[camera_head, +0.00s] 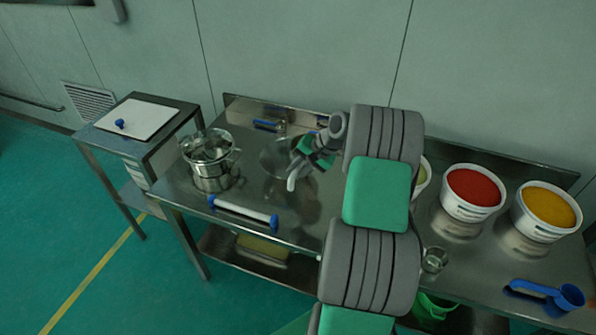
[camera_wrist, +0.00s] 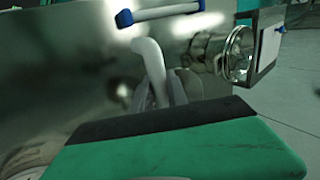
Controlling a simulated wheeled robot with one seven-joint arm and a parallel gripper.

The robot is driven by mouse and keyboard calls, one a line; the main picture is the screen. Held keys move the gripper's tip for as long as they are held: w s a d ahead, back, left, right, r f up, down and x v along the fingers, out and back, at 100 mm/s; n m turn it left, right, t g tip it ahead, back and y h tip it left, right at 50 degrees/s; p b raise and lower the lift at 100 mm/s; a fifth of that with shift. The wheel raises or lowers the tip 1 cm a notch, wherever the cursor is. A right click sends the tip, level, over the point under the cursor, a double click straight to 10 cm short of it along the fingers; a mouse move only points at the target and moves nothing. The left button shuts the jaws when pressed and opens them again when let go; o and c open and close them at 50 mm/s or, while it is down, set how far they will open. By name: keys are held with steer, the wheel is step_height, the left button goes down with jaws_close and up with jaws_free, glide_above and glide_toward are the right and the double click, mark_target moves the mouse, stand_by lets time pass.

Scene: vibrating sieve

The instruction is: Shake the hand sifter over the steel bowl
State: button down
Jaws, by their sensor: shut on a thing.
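My gripper (camera_head: 303,166) is over the steel table, left of my forearm in the head view. It is shut on the hand sifter, whose pale, curved handle (camera_head: 292,180) sticks out below the jaws. The handle also shows in the wrist view (camera_wrist: 150,62), running down toward the jaws. My wrist hides most of the sifter. A shiny round steel shape, apparently the steel bowl (camera_head: 273,158), lies just left of and behind my gripper. I cannot tell how far the sifter is above it, or whether they touch.
A stacked steel pot (camera_head: 212,178) stands left of my gripper, and a blue-ended rolling pin (camera_head: 243,212) lies in front. A white board (camera_head: 137,118) is on the side table. Red (camera_head: 464,207) and yellow (camera_head: 541,229) tubs, a glass (camera_head: 434,262) and a blue scoop (camera_head: 549,296) are right.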

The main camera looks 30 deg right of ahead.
steer(key=shift+w+a+p, duration=0.15)
steer(key=shift+w+a, duration=0.05)
steer(key=shift+w, duration=0.95)
steer(key=shift+w+a+p, duration=0.15)
steer(key=shift+w+a, duration=0.1)
steer(key=shift+w, duration=0.9)
steer(key=shift+w+a+p, duration=0.15)
steer(key=shift+w+a, duration=0.05)
steer(key=shift+w, duration=0.95)
steer(key=w+a, duration=0.3)
steer(key=w, duration=0.1)
steer(key=shift+s+d+p, duration=0.3)
steer(key=shift+s+d, duration=0.5)
steer(key=shift+s, duration=0.25)
steer(key=shift+s+d+p, duration=0.25)
steer(key=shift+s+d, duration=0.5)
steer(key=shift+s, duration=0.25)
steer(key=shift+w+a, duration=0.1)
steer(key=shift+w, duration=0.05)
steer(key=shift+w+a, duration=1.35)
steer(key=shift+w, duration=0.35)
steer(key=shift+s+d, duration=0.75)
steer(key=shift+s, duration=0.15)
steer(key=shift+s+d, duration=0.7)
steer(key=shift+s, duration=0.2)
